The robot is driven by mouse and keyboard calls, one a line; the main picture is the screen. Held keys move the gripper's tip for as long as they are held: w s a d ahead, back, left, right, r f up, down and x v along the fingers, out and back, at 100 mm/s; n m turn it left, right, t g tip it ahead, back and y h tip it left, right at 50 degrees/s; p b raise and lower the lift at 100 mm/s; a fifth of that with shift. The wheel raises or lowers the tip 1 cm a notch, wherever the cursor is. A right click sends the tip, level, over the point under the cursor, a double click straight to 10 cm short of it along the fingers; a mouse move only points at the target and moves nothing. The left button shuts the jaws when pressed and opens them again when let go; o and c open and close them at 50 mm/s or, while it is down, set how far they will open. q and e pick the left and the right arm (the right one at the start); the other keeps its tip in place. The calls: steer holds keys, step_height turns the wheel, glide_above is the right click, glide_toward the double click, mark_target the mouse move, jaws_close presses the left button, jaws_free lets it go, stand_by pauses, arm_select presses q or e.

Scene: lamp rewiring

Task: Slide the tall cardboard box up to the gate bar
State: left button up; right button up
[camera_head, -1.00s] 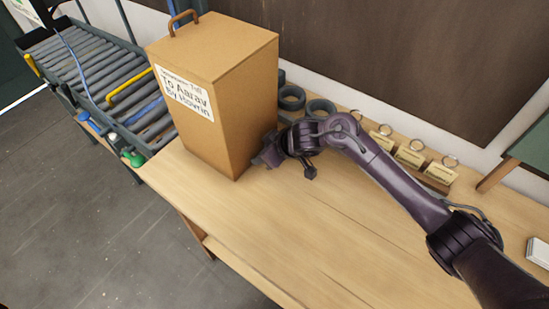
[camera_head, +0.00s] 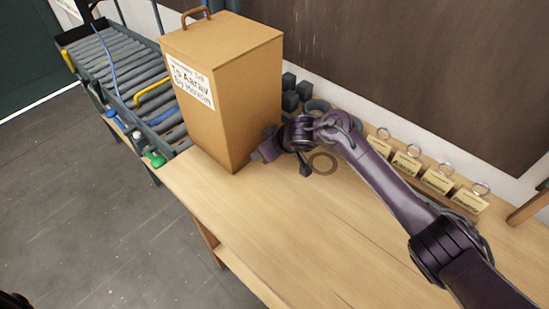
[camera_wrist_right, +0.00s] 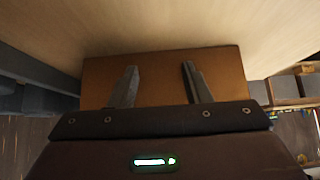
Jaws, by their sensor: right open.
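The tall cardboard box (camera_head: 225,85) stands upright at the left end of the wooden table, beside the roller conveyor. It has a brown handle on top and a white label reading "To Aarav". A yellow bar (camera_head: 153,92), perhaps the gate bar, lies at the conveyor's near side, left of the box and apart from it in the picture. My right gripper (camera_head: 262,152) is low at the box's right side. In the right wrist view, its open fingers (camera_wrist_right: 158,75) point at the brown box face (camera_wrist_right: 160,66), with nothing between them. Whether they touch it is unclear. My left gripper is out of view.
The roller conveyor (camera_head: 110,62) adjoins the table's left end. Dark blocks (camera_head: 290,92) and rings sit behind the box; a flat ring (camera_head: 322,163) lies by my right wrist. Several tags (camera_head: 405,162) stand along the wall. The table's front (camera_head: 270,225) is clear.

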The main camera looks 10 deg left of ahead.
steer(key=shift+w+a, duration=0.25)
steer(key=shift+a, duration=0.25)
steer(key=w+a+b, duration=0.2)
steer(key=a+b, duration=0.1)
steer(key=w+a+b, duration=0.1)
steer(key=b, duration=0.1)
steer(key=shift+w+a+f, duration=0.1)
steer(key=shift+a+f, duration=0.1)
steer(key=shift+a, duration=0.2)
steer(key=shift+w+a+r, duration=0.15)
steer(key=shift+w+a, duration=0.05)
steer(key=shift+a, duration=0.1)
steer(key=shift+r, duration=0.1)
